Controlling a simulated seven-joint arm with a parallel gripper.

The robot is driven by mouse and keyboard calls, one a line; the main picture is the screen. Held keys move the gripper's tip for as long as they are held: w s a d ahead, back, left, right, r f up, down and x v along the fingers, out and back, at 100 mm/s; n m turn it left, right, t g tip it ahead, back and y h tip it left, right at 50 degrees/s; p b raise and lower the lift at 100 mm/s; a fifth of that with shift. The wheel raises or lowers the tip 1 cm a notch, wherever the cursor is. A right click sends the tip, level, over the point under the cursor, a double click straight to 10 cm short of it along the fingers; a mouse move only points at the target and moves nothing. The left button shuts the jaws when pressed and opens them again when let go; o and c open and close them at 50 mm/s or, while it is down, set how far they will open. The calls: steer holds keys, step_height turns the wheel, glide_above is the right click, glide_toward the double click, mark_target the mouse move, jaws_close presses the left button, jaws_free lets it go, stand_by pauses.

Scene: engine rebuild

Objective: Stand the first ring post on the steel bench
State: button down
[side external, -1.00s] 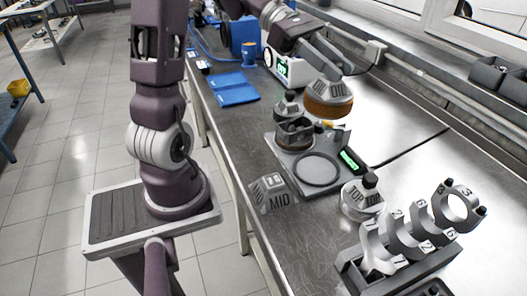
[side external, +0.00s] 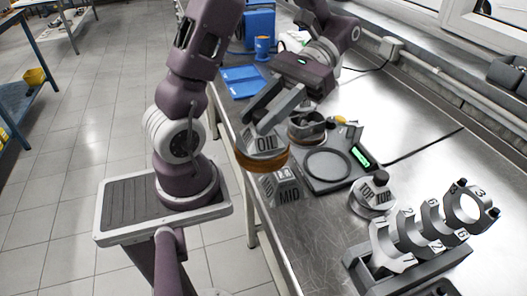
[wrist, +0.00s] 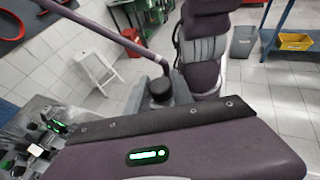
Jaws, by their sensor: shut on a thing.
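A grey post marked OIL (side external: 266,142) has a broad orange-brown band (side external: 262,164) around its bottom. My gripper (side external: 262,122) is shut on its top and holds it roughly upright, over the bench's left edge in the side view. The gap beneath it is hard to judge. A grey post marked MID (side external: 285,190) stands on the steel bench (side external: 320,232), partly hidden behind the OIL post. A grey post marked TOP (side external: 372,197) with a black knob stands farther right on the bench.
A dark tray (side external: 318,186) with a black ring and a green display lies behind the MID post. A rack of numbered grey caps (side external: 410,240) stands at the front right.

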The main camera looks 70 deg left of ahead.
steer(key=s+a+m+t+y, duration=0.1)
steer(key=s+a+m+y, duration=0.2)
steer(key=a+m+y, duration=0.8)
steer(key=w+a+r+m+t+y, duration=0.5)
steer(key=w+r+m+t+y, duration=0.35)
steer(key=m+t, duration=0.25)
steer(key=f, duration=2.2)
steer(key=shift+w+a+f, duration=0.2)
steer(key=shift+f, duration=0.15)
steer(key=c, duration=1.1)
jaws_free()
